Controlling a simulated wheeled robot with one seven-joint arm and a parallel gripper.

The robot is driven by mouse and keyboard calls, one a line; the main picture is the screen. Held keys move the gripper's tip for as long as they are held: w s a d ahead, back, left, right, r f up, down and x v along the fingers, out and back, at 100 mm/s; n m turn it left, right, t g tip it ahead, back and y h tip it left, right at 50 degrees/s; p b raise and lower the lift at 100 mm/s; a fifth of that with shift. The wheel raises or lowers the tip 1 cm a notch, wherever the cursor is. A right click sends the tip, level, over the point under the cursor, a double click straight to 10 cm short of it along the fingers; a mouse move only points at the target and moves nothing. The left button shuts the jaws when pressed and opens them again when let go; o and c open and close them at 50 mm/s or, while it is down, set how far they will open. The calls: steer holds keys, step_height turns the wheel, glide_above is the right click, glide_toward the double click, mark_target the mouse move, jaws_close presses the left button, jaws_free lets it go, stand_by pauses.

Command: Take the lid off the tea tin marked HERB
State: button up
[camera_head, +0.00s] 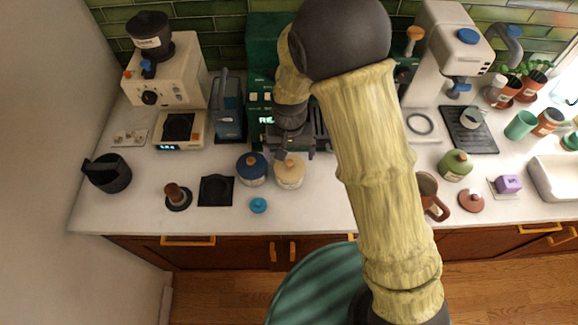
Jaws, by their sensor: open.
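Two lidded tins stand side by side on the white counter: a blue tin (252,178) with a dark blue knobbed lid, and a cream tin (290,182) with a tan knobbed lid (290,164). A green lidded jar (455,166) stands further right. I cannot read HERB on any of them. My gripper (295,152) hangs just behind and above the cream tin. Its jaws are open, with nothing seen between them. Whether a finger touches the lid cannot be told. My arm hides part of the counter to the right.
A small blue knobbed lid (259,205) lies in front of the tins. A black square mat (216,190) and a tamper (177,197) lie left. A brown mug (430,197) stands right. A green machine (262,85) stands behind. The front counter strip is mostly clear.

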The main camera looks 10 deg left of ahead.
mark_target(290, 162)
steer(key=shift+f+p, duration=0.95)
steer(key=shift+f, duration=1.5)
steer(key=c, duration=0.7)
